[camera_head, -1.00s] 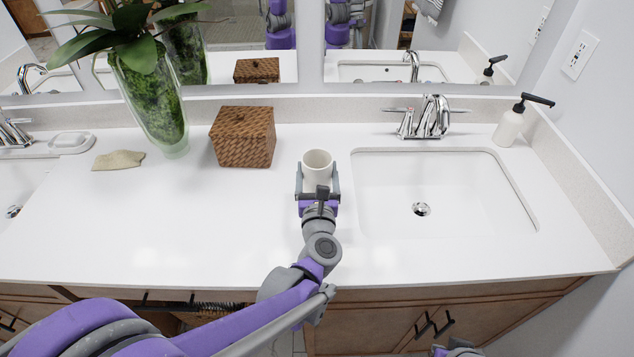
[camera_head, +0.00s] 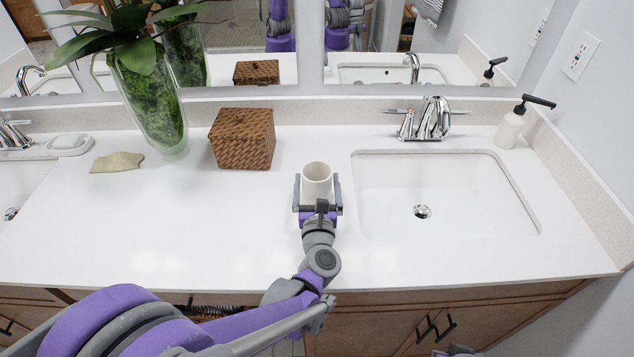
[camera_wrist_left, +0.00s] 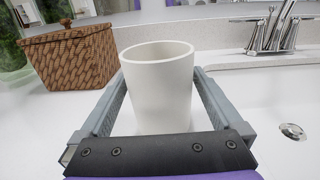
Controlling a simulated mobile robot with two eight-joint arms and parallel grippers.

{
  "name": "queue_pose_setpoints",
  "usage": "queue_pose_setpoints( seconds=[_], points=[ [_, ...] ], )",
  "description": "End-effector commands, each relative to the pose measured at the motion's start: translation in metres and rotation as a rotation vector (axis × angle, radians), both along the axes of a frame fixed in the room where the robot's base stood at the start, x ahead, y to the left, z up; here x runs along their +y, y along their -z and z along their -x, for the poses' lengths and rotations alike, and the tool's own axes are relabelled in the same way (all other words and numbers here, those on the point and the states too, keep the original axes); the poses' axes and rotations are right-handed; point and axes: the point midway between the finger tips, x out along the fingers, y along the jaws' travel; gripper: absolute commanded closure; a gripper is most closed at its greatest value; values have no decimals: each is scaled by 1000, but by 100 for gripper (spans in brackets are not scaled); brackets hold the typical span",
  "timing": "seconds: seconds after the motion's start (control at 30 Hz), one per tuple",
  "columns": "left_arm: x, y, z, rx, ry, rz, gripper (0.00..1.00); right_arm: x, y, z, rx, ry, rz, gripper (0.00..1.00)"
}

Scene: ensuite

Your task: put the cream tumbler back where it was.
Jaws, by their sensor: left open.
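The cream tumbler (camera_head: 316,181) stands upright on the white counter, just left of the right-hand sink. My left gripper (camera_head: 317,193) is open, with one finger on each side of the tumbler. In the left wrist view the tumbler (camera_wrist_left: 160,88) stands between the fingers of the left gripper (camera_wrist_left: 162,102), with a visible gap beside it. The tumbler's lower front edge is hidden behind the gripper's palm. My right gripper is not clearly shown in these views.
A woven box (camera_head: 243,139) stands behind and left of the tumbler. The sink (camera_head: 440,200), its faucet (camera_head: 433,119) and a soap dispenser (camera_head: 511,127) are to the right. A glass vase (camera_head: 150,105) and a beige cloth-like piece (camera_head: 117,162) are left. The counter's middle-left is clear.

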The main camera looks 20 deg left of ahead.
Motion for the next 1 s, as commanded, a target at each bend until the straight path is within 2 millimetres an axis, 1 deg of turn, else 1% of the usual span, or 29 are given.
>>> queue_pose_setpoints(
  seconds=[0.07, 0.17, 0.4, 0.5, 0.6, 0.7, 0.8, 1.0],
  points=[
    [-1, -4, 2, 0, 1, 0, 0, 0, -3, 0, -1, 0, 0, 100],
    [-6, -3, 17, 0, 3, 0, 0, 0, -1, 0, 0, 0, 0, 100],
    [-21, -2, 68, 0, 5, 2, 0, 0, 0, 0, 0, 0, 0, 100],
    [-26, -2, 86, 0, 4, 1, 0, 0, 1, 0, 0, 0, 0, 100],
    [-30, -2, 101, 0, 4, 1, 0, 0, 1, 0, 0, 0, 0, 100],
    [-32, -2, 110, 0, 3, 1, 0, 0, 1, 0, 0, 0, 0, 100],
    [-33, -2, 115, 0, 0, 0, 0, 0, 1, 0, 0, 0, 0, 100],
    [-33, -2, 116, 0, 0, 0, 0, 0, 1, 0, 0, 0, 0, 100]
  ],
)
